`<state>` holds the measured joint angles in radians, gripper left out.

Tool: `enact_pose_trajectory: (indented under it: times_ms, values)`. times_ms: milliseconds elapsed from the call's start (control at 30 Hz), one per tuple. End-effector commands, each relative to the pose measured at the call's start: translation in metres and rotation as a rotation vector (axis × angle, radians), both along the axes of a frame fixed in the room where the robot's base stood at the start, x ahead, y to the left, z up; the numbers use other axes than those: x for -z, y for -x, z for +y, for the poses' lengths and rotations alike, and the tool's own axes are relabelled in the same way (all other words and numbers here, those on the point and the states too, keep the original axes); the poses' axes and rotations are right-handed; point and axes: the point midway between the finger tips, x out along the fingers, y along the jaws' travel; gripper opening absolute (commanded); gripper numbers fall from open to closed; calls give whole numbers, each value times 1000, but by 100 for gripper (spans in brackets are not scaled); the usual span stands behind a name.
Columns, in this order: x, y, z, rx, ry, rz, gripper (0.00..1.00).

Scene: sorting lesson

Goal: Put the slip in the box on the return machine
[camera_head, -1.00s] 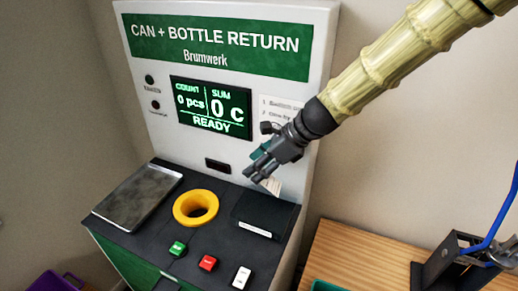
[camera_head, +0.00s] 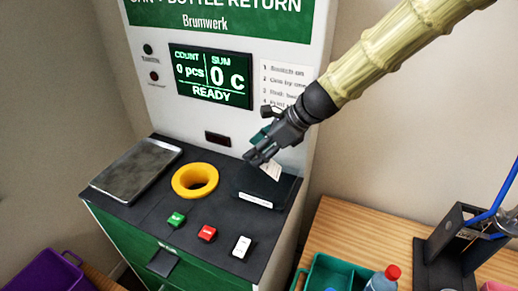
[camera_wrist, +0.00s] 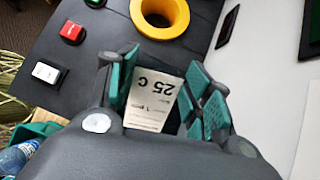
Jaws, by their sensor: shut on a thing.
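The slip (camera_wrist: 157,98) is a white paper printed "25 C", between my gripper's green-padded fingers in the wrist view. In the head view the slip (camera_head: 272,170) shows as a small pale corner below the fingers. My gripper (camera_head: 256,158) is shut on it, pointing down and left. The box (camera_head: 262,186) is a dark, low box with a white label on its front, at the right of the return machine's black top (camera_head: 150,205). The gripper and slip appear just above the box's back part; the exact gap cannot be told. In the wrist view the gripper hides much of the area below.
A yellow ring (camera_head: 195,181) and a metal tray (camera_head: 137,169) lie left of the box. Green (camera_head: 175,219), red (camera_head: 207,233) and white (camera_head: 242,246) buttons are in front. The machine's upright panel (camera_head: 210,75) stands close behind. A teal crate (camera_head: 325,272) with bottles is right.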

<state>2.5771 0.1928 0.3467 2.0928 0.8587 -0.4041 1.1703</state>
Motion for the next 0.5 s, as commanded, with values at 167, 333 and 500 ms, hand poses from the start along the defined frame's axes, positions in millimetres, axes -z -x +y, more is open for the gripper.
enact_pose_trajectory:
  times_ms: [167, 333, 500]
  values:
    - [16, 0, 0, 1, 0, 2, 44]
    - [29, 0, 0, -1, 0, 1, 44]
    - [42, 0, 0, 1, 1, 2, 44]
